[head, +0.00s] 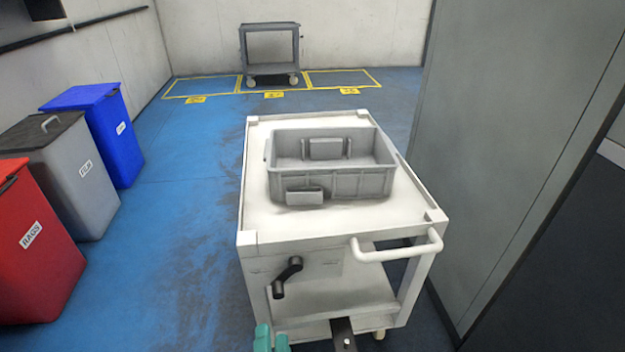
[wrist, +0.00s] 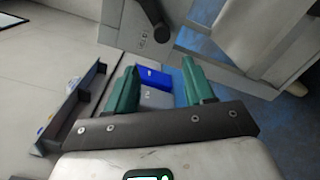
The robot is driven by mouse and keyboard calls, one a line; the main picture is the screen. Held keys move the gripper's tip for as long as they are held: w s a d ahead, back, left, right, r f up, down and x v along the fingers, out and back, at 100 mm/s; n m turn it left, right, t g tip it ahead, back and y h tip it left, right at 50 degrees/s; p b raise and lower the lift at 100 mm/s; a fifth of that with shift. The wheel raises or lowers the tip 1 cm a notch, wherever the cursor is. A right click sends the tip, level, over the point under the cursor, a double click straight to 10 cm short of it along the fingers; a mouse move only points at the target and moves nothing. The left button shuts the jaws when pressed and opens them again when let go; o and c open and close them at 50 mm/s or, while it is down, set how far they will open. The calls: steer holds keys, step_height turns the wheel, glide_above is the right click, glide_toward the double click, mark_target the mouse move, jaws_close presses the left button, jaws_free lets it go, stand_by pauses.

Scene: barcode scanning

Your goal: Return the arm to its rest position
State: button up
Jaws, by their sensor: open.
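My gripper (wrist: 158,72) shows in the wrist view with its two green fingers apart and nothing held between them. Blue and grey shapes show in the gap, beyond the fingers.
Red (head: 36,245), grey (head: 62,172) and blue (head: 97,133) bins stand at the left. A grey wall panel (head: 500,150) is close at the right, beside the cart handle (head: 395,252). An empty grey trolley (head: 271,68) stands far back. Blue floor between bins and cart is clear.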

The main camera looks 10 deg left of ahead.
steer(key=d+r+n+y, duration=0.3)
steer(key=r+n+y, duration=0.25)
steer(key=n, duration=0.85)
steer(key=s+d+f+n+g+h, duration=0.2)
steer(key=s+d+f+n+g, duration=0.15)
steer(key=d+n, duration=0.4)
steer(key=s+d+f+n+g+h, duration=0.1)
steer(key=s+d+f+n+g, duration=0.1)
steer(key=d+f+n+g, duration=0.5)
steer(key=s+d+f+n+g+h, duration=0.1)
steer(key=s+d+n+h, duration=0.15)
steer(key=d+n, duration=0.6)
steer(key=s+d+f+n+g+h, duration=0.1)
steer(key=s+d+n+g+h, duration=0.5)
steer(key=s+d, duration=0.7)
step_height(320, 180, up, 29)
steer(key=n+t+p, duration=0.1)
steer(key=p, duration=2.8)
steer(key=shift+s+r+y, duration=0.2)
steer(key=shift+s+y, duration=0.1)
steer(key=shift+s, duration=0.1)
steer(key=shift+d, duration=0.1)
steer(key=shift+c, duration=0.5)
